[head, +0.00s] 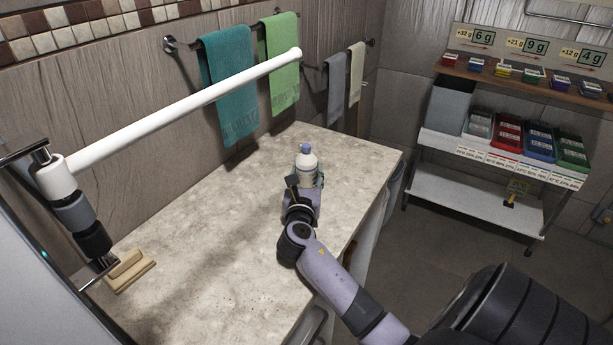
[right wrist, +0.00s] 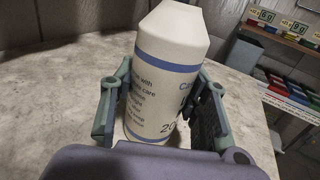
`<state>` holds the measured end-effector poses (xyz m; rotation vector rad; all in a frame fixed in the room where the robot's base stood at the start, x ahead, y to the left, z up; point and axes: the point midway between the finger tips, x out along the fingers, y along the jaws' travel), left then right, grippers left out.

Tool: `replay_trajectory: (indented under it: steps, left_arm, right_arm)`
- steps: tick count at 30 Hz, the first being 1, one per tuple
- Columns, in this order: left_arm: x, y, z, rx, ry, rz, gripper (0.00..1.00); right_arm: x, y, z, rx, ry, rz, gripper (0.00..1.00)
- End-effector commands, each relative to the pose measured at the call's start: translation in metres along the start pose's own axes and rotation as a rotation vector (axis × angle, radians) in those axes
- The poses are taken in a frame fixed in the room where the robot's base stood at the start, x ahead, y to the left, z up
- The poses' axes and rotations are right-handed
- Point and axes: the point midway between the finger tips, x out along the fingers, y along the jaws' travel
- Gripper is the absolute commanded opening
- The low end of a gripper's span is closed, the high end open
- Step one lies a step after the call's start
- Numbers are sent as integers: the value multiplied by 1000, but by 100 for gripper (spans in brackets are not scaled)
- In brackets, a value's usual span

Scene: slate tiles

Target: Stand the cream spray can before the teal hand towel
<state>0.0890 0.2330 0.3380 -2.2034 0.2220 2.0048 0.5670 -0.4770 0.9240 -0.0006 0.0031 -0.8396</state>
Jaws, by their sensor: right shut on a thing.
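The cream spray can (head: 307,163) has a blue cap and stands upright at the right part of the stone counter. In the right wrist view the can (right wrist: 166,75) shows blue bands and printed text. My right gripper (head: 303,188) is shut around its lower part, with a finger on either side. Its base is mostly hidden, so I cannot tell whether it touches the counter. The teal hand towel (head: 230,88) hangs on the wall rail, behind and to the left of the can. My left gripper is not in view.
A green towel (head: 279,75) hangs right of the teal one, then a grey towel (head: 336,82) and a cream towel (head: 356,75). A long white tube (head: 185,108) crosses above the counter (head: 215,225). The counter below the teal towel is clear.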

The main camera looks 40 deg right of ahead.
Motion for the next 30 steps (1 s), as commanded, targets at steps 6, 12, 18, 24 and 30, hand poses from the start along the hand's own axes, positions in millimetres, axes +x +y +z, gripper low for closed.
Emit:
replay_trajectory:
  steps: [6, 12, 18, 24, 30]
  left_arm:
    - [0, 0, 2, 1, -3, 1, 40]
    - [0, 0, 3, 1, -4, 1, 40]
    - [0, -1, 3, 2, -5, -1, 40]
    - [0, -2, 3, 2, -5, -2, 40]
    - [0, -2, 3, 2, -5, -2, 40]
  right_arm:
    - [0, 0, 2, 1, -3, 0, 2]
    - [0, 0, -2, 1, -1, 0, 48]
    - [0, 0, -2, 1, -1, 0, 62]
    - [0, 0, -1, 1, -1, 0, 62]
    - [-3, 0, 0, 0, 1, 0, 62]
